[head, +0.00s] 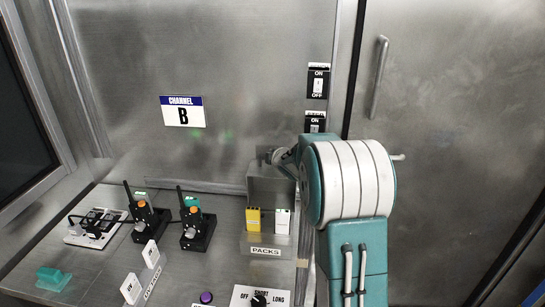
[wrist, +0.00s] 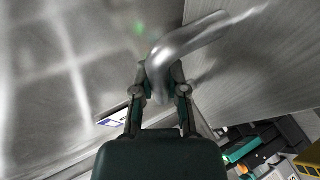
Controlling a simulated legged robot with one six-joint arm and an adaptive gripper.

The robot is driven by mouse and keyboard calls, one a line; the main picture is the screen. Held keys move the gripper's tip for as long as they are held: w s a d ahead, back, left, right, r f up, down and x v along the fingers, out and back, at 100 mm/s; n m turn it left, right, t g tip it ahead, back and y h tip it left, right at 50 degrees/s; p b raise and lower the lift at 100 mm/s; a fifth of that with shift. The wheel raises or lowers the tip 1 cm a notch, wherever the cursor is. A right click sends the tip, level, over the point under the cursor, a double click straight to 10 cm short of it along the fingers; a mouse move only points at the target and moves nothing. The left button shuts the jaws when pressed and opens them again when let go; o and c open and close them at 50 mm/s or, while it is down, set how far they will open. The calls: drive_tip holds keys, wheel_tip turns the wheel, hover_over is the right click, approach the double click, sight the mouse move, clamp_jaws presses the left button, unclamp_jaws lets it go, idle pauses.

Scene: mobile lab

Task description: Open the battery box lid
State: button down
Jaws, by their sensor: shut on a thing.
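The grey metal battery box (head: 265,190) stands against the back wall, behind the PACKS label. My gripper (head: 272,156) is at its upper edge, and my arm's large white and teal joint hides the area to its right. In the wrist view my gripper (wrist: 160,88) is shut on a bent metal handle (wrist: 190,38), which passes between the fingers. A flat grey panel (wrist: 255,65) lies right beside the handle; I cannot tell whether it is the lid. How far the lid stands open is not clear.
A yellow pack (head: 253,220) and a white pack (head: 282,221) stand in front of the box. Two black radios (head: 147,222) (head: 196,230) and a meter-like device (head: 97,226) are on the bench's left. Wall switches (head: 318,82) are above my gripper.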

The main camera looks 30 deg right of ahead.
drive_tip(key=shift+f, duration=0.1)
drive_tip(key=c, duration=0.6)
unclamp_jaws()
drive_tip(key=shift+c, duration=0.2)
drive_tip(key=v, duration=1.2)
drive_tip(key=s+a+r+m+g+h, duration=0.1)
drive_tip(key=s+a+r+m+g, duration=0.1)
drive_tip(key=s+a+m, duration=0.35)
drive_tip(key=s+a+r+m+g+h, duration=0.1)
drive_tip(key=s+a+r+m, duration=0.15)
drive_tip(key=s, duration=0.55)
drive_tip(key=s+a+f+m+g+y, duration=0.2)
drive_tip(key=s+a+m, duration=0.1)
drive_tip(key=s+a, duration=0.3)
drive_tip(key=s+a+f+m+g+y, duration=0.2)
drive_tip(key=s+a, duration=0.4)
drive_tip(key=s, duration=0.5)
drive_tip(key=shift+s+f+m, duration=0.2)
drive_tip(key=shift+f+m, duration=0.1)
drive_tip(key=shift+m, duration=0.2)
